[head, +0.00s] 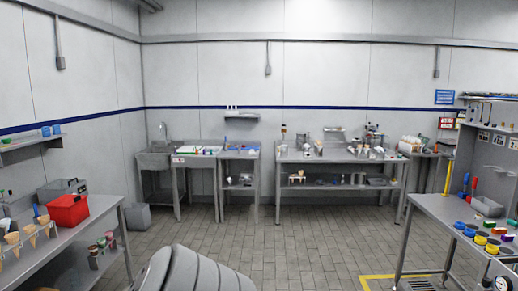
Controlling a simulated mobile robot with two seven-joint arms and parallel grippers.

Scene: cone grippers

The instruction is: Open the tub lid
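I cannot single out a tub with a lid for certain; things are small from here. A red box (68,211) stands on the left bench (88,225), with a grey case (62,189) behind it. On the back wall, a steel counter (198,159) holds a white-rimmed top with small coloured items that I cannot make out. Small round containers (102,242) sit on the shelf under the left bench. Neither of my grippers is in view. A grey rounded part at the bottom middle looks like my own body.
Ice-cream cones (12,238) stand in a holder on the left bench. A sink (156,157) and a long steel table (338,157) line the back wall. A right workbench (450,218) carries coloured parts. The tiled floor (290,250) between is clear.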

